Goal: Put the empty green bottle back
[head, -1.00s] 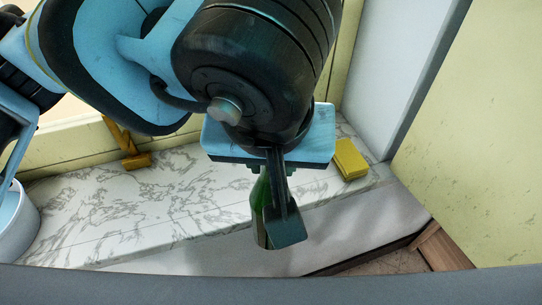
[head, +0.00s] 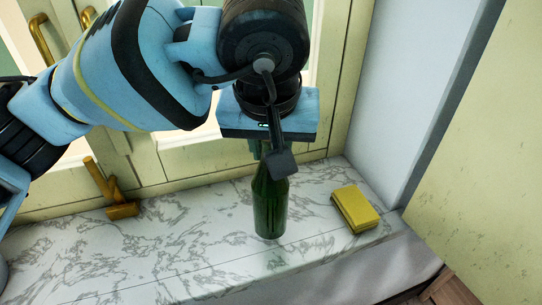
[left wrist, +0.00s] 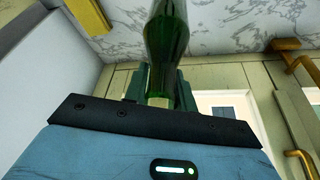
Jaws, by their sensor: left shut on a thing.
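The green bottle (head: 270,208) hangs upright below my left gripper (head: 270,160) in the head view, over the white marble sill (head: 175,240). My left gripper is shut on the bottle's neck. I cannot tell whether the bottle's base touches the marble. In the left wrist view the bottle (left wrist: 167,35) runs up from between the fingers (left wrist: 158,88), with the marble behind it. My right gripper is not in view.
A yellow sponge-like block (head: 355,208) lies on the sill to the right of the bottle. A pale wall (head: 400,90) bounds the right. Marble to the left of the bottle is clear.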

